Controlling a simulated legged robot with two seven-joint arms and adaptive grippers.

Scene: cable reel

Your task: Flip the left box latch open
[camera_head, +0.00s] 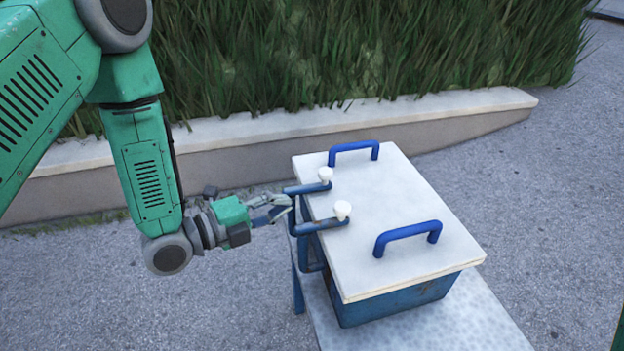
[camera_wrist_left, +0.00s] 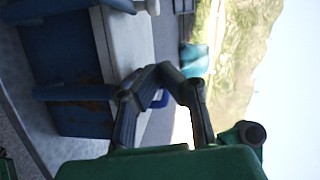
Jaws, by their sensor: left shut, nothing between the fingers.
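A blue box (camera_head: 395,300) with a white lid (camera_head: 400,210) stands on a speckled bench. Two blue latches with white knobs sit on its left side: a far latch (camera_head: 306,188) and a near latch (camera_head: 318,226). Both arms reach over the lid's edge, knobs above the lid. My left gripper (camera_head: 288,206) is shut and empty, at the box's left side close to the far latch; contact cannot be told. In the left wrist view, the shut fingers (camera_wrist_left: 158,72) are before the lid's edge (camera_wrist_left: 128,50), and a latch arm (camera_wrist_left: 72,92) shows left. My right gripper is out of view.
Two blue handles, a far one (camera_head: 354,150) and a near one (camera_head: 408,236), rise from the lid. The light bench top (camera_head: 490,325) shows in front of the box. A low wall (camera_head: 240,142) with tall grass runs behind. Grey pavement is open to the right.

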